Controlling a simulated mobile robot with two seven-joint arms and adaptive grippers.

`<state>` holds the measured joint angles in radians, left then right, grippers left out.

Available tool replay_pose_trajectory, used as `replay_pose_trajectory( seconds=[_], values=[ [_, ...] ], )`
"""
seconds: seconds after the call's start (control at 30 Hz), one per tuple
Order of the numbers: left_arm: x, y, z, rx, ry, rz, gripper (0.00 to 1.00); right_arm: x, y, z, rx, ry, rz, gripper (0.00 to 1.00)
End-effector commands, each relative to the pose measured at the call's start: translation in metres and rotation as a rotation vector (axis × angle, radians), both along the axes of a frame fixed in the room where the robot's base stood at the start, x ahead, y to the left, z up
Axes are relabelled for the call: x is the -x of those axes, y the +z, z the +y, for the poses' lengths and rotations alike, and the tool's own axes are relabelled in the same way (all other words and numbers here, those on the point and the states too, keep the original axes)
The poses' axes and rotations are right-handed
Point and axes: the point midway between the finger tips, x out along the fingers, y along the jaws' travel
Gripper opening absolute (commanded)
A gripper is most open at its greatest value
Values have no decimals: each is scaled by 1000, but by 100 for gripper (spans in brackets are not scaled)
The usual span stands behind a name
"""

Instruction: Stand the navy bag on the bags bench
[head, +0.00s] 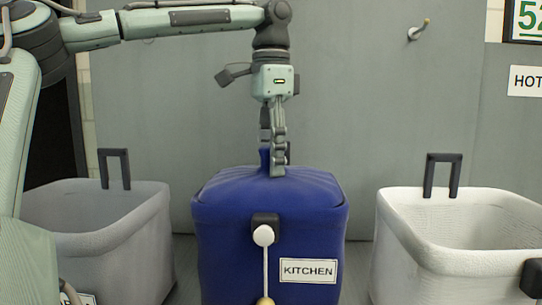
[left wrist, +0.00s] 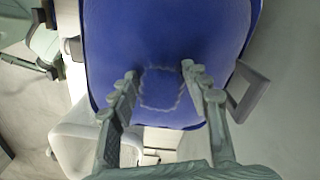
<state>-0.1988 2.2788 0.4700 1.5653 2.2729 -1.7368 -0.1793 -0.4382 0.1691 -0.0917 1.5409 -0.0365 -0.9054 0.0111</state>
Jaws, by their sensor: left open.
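The navy bag (head: 225,250) stands upright in the middle of the head view, with a KITCHEN label and a white toggle on a cord at its front. A short blue neck (head: 264,158) rises from its top. My left gripper (head: 277,172) points straight down at the top, its fingers beside the neck. In the left wrist view the gripper (left wrist: 158,72) is open, its fingers on either side of a squarish outline on the blue top (left wrist: 165,35). Contact with the bag cannot be told. My right gripper is not in view. No bench can be made out for certain.
A grey open container (head: 105,235) with a black handle stands left of the bag. A white open container (head: 400,240) stands close on the right. A grey wall panel (head: 350,100) with a hook (head: 418,30) and signs (head: 526,81) is behind.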

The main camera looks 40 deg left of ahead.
Motion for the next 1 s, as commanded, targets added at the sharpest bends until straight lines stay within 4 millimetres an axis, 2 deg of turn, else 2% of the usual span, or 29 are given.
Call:
replay_pose_trajectory(
  seconds=[0.17, 0.27, 0.5, 0.7, 0.83, 1.0],
  values=[
    [0, 5, 0, 0, 1, -1, 47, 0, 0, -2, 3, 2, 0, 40],
    [-1, 18, 0, -2, 1, -2, 47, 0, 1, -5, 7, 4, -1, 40],
    [-1, 70, 0, -1, 2, -4, 47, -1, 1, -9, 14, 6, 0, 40],
    [-1, 105, 0, -1, 2, 0, 47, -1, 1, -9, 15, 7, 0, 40],
    [0, 118, 0, 0, 1, 0, 47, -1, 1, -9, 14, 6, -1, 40],
    [0, 123, 0, 0, 0, 0, 47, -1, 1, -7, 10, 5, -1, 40]
  ],
)
